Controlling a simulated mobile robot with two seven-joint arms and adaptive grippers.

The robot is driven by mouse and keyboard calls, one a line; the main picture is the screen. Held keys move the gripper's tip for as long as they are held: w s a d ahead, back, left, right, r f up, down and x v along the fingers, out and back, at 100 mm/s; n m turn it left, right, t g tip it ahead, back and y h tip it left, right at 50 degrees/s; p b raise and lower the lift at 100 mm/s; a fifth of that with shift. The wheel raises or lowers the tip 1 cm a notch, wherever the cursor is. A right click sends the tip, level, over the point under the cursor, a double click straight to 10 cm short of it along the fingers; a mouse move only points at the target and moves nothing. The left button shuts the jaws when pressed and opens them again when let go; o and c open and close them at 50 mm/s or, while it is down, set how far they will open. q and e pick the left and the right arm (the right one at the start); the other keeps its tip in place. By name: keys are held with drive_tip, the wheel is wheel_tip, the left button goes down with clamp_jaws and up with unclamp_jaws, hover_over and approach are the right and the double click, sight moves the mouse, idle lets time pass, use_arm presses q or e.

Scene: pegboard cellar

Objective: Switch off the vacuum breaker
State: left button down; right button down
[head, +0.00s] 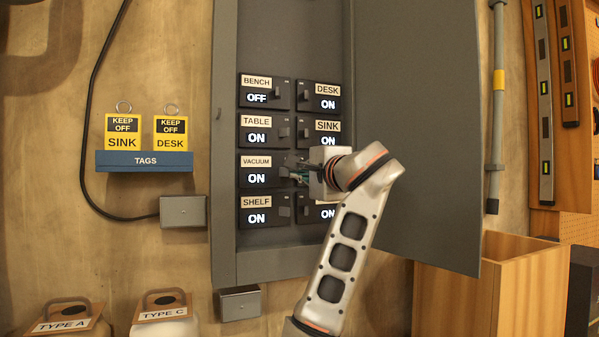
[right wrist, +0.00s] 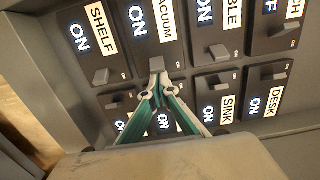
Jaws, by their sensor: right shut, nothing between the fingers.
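The vacuum breaker (head: 258,172) is third down in the left column of the open panel, and its display reads ON. It also shows in the right wrist view (right wrist: 146,42), with its small grey lever (right wrist: 157,64) at the fingertips. My right gripper (head: 291,173) is shut and empty, with its tips at the lever end of the vacuum breaker. In the right wrist view, the closed tips (right wrist: 157,82) look to be touching the lever or very close to it; I cannot tell which. My left gripper is not in view.
The bench breaker (head: 258,91) reads OFF; table (head: 256,130), shelf (head: 256,211), desk (head: 319,96) and sink (head: 319,133) read ON. My arm hides part of the lower right breakers. The grey panel door (head: 430,120) stands open at right. Yellow keep-off tags (head: 123,132) sit left.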

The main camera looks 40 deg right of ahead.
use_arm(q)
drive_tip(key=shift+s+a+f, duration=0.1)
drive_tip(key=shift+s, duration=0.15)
use_arm(e)
drive_tip(key=shift+s+m+h, duration=0.1)
drive_tip(key=shift+m+h, duration=0.3)
drive_tip(key=shift+h, duration=0.2)
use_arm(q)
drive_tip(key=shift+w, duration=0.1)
use_arm(e)
drive_tip(key=shift+a+h, duration=0.15)
drive_tip(key=shift+h, duration=0.15)
use_arm(q)
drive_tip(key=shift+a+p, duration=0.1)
drive_tip(key=shift+p, duration=0.3)
use_arm(e)
drive_tip(key=shift+r+m+g+h, duration=0.1)
drive_tip(key=shift+m+g+h, duration=0.3)
drive_tip(key=shift+m+h, duration=0.15)
